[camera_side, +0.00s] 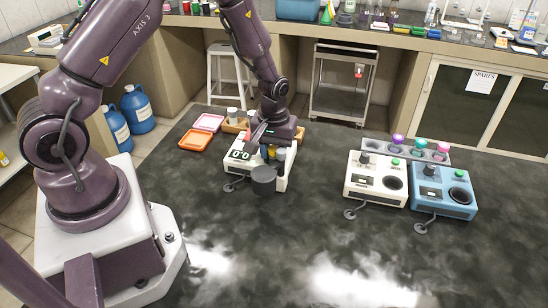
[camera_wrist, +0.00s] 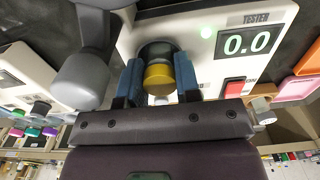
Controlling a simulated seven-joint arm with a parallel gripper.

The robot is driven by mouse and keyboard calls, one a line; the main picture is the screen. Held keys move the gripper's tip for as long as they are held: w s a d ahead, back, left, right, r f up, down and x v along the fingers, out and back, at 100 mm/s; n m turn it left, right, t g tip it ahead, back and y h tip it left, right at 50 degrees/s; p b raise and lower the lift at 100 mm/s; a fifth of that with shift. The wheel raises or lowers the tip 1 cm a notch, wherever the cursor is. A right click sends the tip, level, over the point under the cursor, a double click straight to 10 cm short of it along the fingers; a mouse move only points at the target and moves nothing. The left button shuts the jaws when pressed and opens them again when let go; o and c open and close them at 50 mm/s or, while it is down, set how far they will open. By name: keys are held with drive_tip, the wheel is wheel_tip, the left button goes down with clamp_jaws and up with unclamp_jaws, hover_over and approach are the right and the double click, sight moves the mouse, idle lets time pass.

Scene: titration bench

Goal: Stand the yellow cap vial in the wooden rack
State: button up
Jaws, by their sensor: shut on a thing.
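The yellow cap vial (camera_wrist: 158,80) sits between the blue fingers of my gripper (camera_wrist: 158,72) in the wrist view, and the gripper is shut on it. In the side view my gripper (camera_side: 268,150) points down over the white tester (camera_side: 240,172); the vial is mostly hidden there. The vial is at the tester's dark round well (camera_wrist: 155,50); I cannot tell how deep it sits. The wooden rack (camera_side: 230,128) stands just behind the tester, partly hidden by my arm. A grey-capped vial (camera_side: 232,114) stands at its left part.
The tester's grey round lid (camera_side: 263,176) stands open at its front. Orange (camera_side: 194,140) and pink (camera_side: 208,122) trays lie left of the rack. A white device (camera_side: 376,180), a blue device (camera_side: 443,190) and a rack of coloured-cap vials (camera_side: 455,158) are right. The front bench is clear.

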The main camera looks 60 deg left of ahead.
sight(274, 148)
drive_tip(key=shift+r, duration=2)
drive_tip(key=shift+r, duration=0.35)
wheel_tip(274, 148, up, 6)
drive_tip(key=shift+f, duration=0.1)
drive_tip(key=w+a+n, duration=0.2)
drive_tip(key=w+a, duration=0.8)
drive_tip(key=w, duration=0.1)
drive_tip(key=shift+w+f, duration=0.2)
drive_tip(key=shift+f, duration=2.1)
drive_tip(key=shift+w+f, duration=0.15)
drive_tip(key=shift+f, duration=2.15)
drive_tip(key=shift+d+f, duration=0.1)
drive_tip(key=shift+f, duration=1.3)
